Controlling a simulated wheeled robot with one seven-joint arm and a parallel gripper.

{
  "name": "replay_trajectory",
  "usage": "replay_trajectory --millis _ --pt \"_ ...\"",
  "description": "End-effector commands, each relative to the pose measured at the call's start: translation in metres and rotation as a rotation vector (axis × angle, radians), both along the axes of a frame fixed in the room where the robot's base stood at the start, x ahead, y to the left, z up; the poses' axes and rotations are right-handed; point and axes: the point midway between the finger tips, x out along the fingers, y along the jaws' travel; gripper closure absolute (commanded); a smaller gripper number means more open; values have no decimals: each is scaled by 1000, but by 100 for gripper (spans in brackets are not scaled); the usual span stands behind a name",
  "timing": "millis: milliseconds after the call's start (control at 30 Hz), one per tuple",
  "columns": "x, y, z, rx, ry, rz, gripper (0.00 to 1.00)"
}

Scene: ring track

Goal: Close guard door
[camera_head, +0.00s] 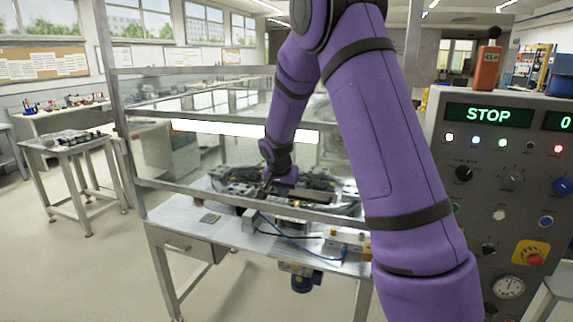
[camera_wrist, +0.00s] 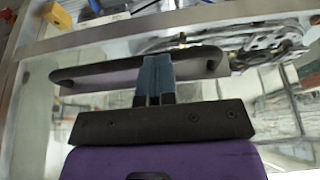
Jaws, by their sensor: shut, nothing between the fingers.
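The guard door looks like a clear panel in a metal frame; its lower rail (camera_head: 170,189) crosses in front of the machine bench, with a gap between rail and bench top. In the wrist view a dark bar handle (camera_wrist: 95,77) runs across a clear panel, with a metal rail (camera_wrist: 130,38) beyond it. My gripper (camera_wrist: 157,66) is shut and empty, its fingertips overlapping the middle of the handle in the picture. I cannot tell if they touch it. In the head view my gripper (camera_head: 266,189) is small and partly hidden by my arm.
The bench (camera_head: 165,238) carries the track machinery (camera_head: 235,178) behind the panel. A control cabinet (camera_head: 465,200) with a lit STOP display stands close on the right. A side table (camera_head: 60,150) stands at the left. Floor is free at the lower left.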

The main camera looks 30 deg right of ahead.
Motion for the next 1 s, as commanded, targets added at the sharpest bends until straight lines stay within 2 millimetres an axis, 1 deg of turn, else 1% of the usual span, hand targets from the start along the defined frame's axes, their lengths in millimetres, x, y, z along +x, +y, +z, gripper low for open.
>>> replay_trajectory --millis 33,200,400,500,600,700,833,1000 --pt "-1 0 -21 -1 8 1 100" --pt "-1 -1 -76 -2 6 0 100" --pt "-1 -1 -130 -2 4 -1 100" --pt "-1 -1 -151 -2 3 -1 100" --pt "0 -2 -168 -2 1 -2 100" --pt "0 -2 -180 -1 0 -2 100" --pt "1 -1 -189 -1 -3 -2 100" --pt "0 -1 -194 0 -2 -2 100"
